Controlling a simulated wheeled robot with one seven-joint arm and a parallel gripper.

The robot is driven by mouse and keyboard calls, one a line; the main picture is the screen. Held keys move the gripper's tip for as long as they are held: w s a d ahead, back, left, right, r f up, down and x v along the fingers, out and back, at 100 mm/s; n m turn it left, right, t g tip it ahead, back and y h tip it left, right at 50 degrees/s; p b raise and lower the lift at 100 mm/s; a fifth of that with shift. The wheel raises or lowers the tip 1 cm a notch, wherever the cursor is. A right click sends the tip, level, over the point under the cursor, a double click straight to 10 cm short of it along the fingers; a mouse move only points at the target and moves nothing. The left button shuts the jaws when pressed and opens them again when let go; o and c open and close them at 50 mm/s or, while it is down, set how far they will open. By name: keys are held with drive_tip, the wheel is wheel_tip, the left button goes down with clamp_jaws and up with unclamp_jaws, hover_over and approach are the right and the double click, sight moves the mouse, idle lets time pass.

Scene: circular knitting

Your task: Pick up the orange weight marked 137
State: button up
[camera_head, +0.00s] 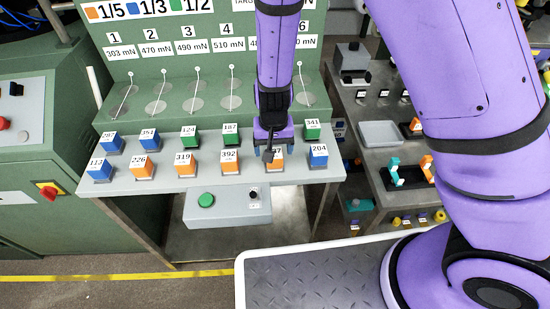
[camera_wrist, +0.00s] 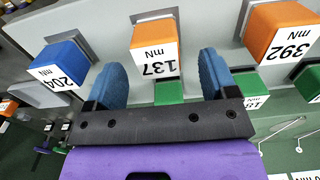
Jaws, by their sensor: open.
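The orange weight (camera_wrist: 153,37) shows its label "137 mN" upside down in the wrist view, at the top middle. It stands on the front edge of the grey shelf. In the head view the same orange weight (camera_head: 277,164) is partly hidden by my gripper (camera_head: 271,148). My gripper (camera_wrist: 160,68) is open and empty, its two blue fingers apart. In the wrist view the fingers lie left and right of the weight's label end, with clear gaps. I see no contact, and the height above the weight is hard to judge.
In the wrist view the blue weight 204 (camera_wrist: 60,65) is left of it, the orange weight 392 (camera_wrist: 278,30) right, and a green weight (camera_wrist: 169,93) behind. The shelf (camera_head: 105,186) carries two rows of weights. A control box with a green button (camera_head: 206,200) is below.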

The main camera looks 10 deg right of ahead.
sight(275, 159)
drive_tip(key=shift+d+f, duration=0.15)
drive_tip(key=shift+f, duration=2.4)
drive_tip(key=c, duration=1.1)
drive_tip(key=shift+r, duration=0.1)
